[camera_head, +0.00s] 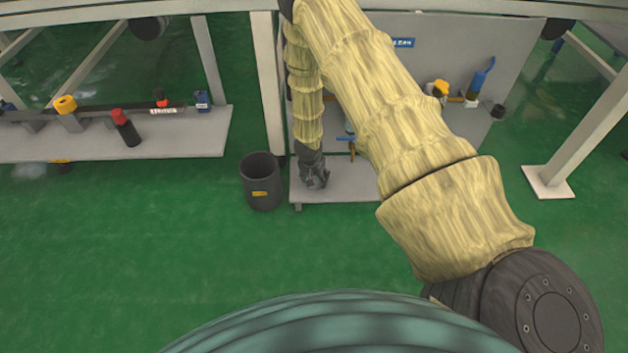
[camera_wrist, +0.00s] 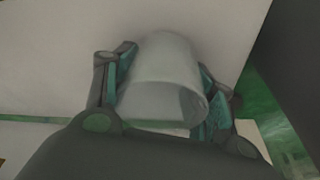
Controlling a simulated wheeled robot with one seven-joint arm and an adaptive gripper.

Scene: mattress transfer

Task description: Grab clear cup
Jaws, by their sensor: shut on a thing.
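In the wrist view the clear cup (camera_wrist: 163,80) sits between the two fingers of my gripper (camera_wrist: 165,82), with its open rim toward the camera. The fingers press on it from the left and right, so my gripper is shut on it. The cup is pale and see-through, and it lies in front of a light grey surface. In the head view my gripper (camera_head: 314,176) hangs at the left front part of the grey bench (camera_head: 345,190). The cup cannot be made out there.
A dark bin (camera_head: 262,185) stands on the green floor just left of the bench. A blue spray bottle (camera_head: 478,84) and a yellow-topped item (camera_head: 439,90) are at the bench's right. Another bench (camera_head: 190,140) with a red-capped bottle (camera_head: 126,128) is at the left. The floor in front is clear.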

